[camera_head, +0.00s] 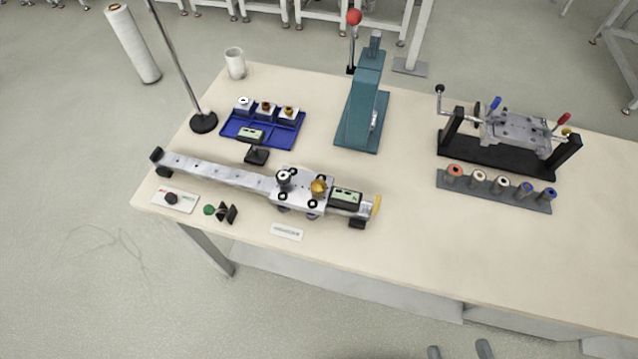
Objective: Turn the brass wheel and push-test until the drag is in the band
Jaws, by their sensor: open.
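The brass wheel (319,186) sits on top of a silver carriage (300,206), beside a dark round knob (283,178) on its left. The carriage is at the right part of a long grey rail (215,174) along the table's front left. A small box with a greenish display (345,197) sits at the right of the carriage; its reading is too small to make out. Two grey fingertips of my gripper (459,350) show at the bottom edge, apart and empty, in front of the table and far from the wheel. The rest of my gripper is out of frame.
A blue tray (264,138) with small parts lies behind the rail. A teal press (366,105) with a red-knobbed lever stands at the back. A black fixture (500,158) and a row of coloured pegs (496,190) stand right.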

